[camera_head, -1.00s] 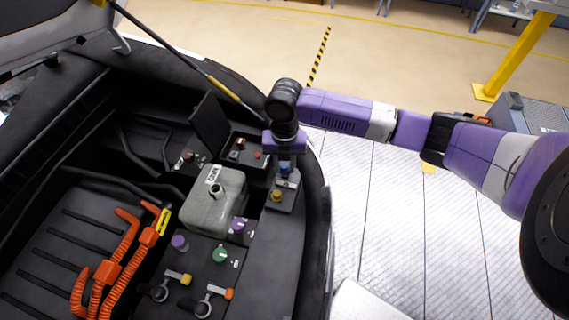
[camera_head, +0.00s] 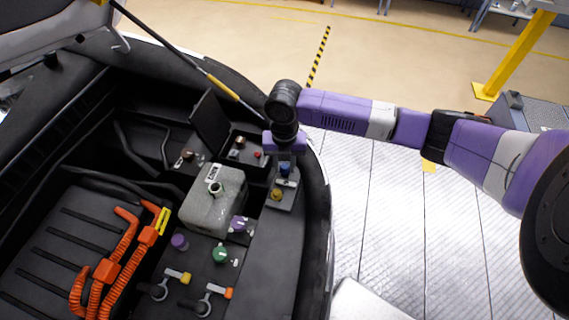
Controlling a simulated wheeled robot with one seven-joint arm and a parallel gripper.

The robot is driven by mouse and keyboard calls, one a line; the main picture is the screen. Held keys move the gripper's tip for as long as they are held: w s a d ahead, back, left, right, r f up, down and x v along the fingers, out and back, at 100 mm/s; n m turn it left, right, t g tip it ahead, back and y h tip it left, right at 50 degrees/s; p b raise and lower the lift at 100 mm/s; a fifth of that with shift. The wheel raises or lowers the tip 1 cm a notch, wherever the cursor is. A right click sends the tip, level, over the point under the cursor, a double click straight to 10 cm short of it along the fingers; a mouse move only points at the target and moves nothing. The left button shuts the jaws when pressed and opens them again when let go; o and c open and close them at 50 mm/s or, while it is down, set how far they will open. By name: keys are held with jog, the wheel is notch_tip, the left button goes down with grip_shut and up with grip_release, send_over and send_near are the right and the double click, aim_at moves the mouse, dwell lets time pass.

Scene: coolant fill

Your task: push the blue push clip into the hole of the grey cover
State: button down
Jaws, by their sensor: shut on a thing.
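The blue push clip (camera_head: 285,170) is between the fingertips of my gripper (camera_head: 285,166), which points down at the right side of the engine bay. The clip sits at or just above the grey cover (camera_head: 287,198). A yellow clip (camera_head: 277,194) stands on the same cover, just below the blue one in the picture. The hole for the blue clip is hidden under the clip and fingers. I cannot tell whether the clip touches the cover.
A grey tank (camera_head: 222,207) with an open neck stands left of the cover. Purple (camera_head: 180,242) and green (camera_head: 220,254) caps and two yellow- and orange-handled levers are in front. An open black box lid (camera_head: 209,124) rises behind. Orange cables (camera_head: 130,235) run at the left.

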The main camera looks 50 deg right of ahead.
aim_at(284, 166)
jog(key=shift+f, duration=0.7)
jog(key=c, duration=1)
grip_release()
jog(key=shift+r+b, duration=0.7)
jog(key=shift+r, duration=3.2)
